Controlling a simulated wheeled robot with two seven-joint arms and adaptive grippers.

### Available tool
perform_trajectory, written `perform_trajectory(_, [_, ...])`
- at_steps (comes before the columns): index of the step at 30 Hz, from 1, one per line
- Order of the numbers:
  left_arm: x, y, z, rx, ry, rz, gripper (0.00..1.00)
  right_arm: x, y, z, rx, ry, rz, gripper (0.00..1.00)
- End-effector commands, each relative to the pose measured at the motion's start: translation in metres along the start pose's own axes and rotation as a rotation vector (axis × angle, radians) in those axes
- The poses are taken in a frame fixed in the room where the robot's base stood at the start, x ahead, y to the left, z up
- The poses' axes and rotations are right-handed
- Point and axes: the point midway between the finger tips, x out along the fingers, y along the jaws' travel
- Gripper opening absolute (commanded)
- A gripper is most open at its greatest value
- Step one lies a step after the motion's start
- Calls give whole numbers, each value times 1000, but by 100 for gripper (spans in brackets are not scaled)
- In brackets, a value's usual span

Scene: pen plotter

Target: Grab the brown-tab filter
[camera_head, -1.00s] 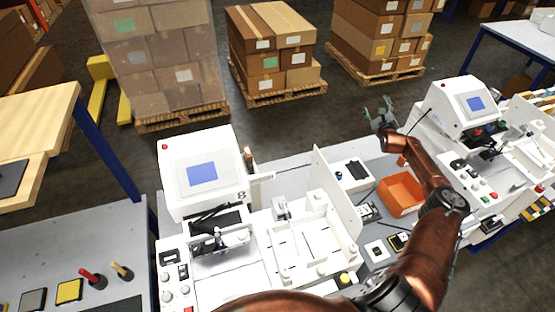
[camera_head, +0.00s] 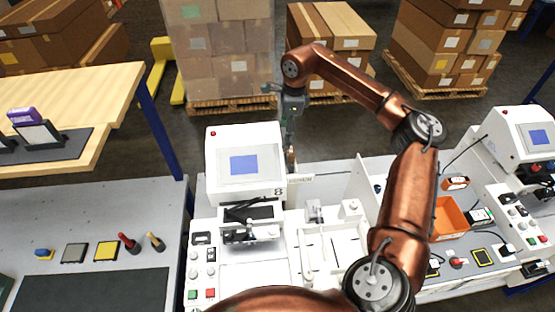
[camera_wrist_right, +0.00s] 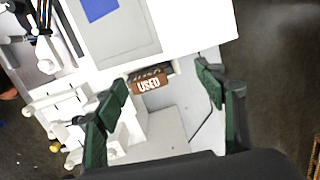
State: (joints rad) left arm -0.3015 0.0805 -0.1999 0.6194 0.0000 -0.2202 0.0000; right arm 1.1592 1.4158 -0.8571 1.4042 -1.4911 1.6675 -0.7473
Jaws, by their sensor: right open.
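The brown tab (camera_wrist_right: 148,84), marked "USED", sticks out at the side of the white plotter (camera_wrist_right: 180,28) in the right wrist view. The rest of the filter is hidden. In the head view the brown tab (camera_head: 291,157) is small, at the right side of the plotter (camera_head: 240,150). My right gripper (camera_wrist_right: 162,88) is open, with its two green fingers on either side of the tab and apart from it. In the head view the right gripper (camera_head: 288,128) points down above the tab. My left gripper is in neither current view.
A second white machine (camera_head: 520,140) stands at the right. An orange bin (camera_head: 450,217) sits between the machines. A grey bench (camera_head: 90,225) holds stamps and pads at the left. Stacked boxes (camera_head: 335,30) stand behind on pallets.

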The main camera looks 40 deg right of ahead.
Motion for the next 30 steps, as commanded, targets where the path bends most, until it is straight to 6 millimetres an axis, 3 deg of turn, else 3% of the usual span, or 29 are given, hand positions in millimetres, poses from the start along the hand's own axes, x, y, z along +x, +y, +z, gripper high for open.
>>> perform_trajectory(3, [-1, 1, -1, 0, 1, 1, 0, -6, 16, -17, -37, 77, 53, 64])
perform_trajectory(7, [-2, 1, -1, 0, 1, 1, 0, -1, 22, -26, -49, 107, 75, 64])
perform_trajectory(23, [-17, 0, -6, 1, 6, 1, 0, 62, 26, -35, -50, 105, 75, 64])
perform_trajectory(30, [-17, 0, -6, 1, 6, 1, 0, 69, 26, -36, -50, 103, 73, 64])
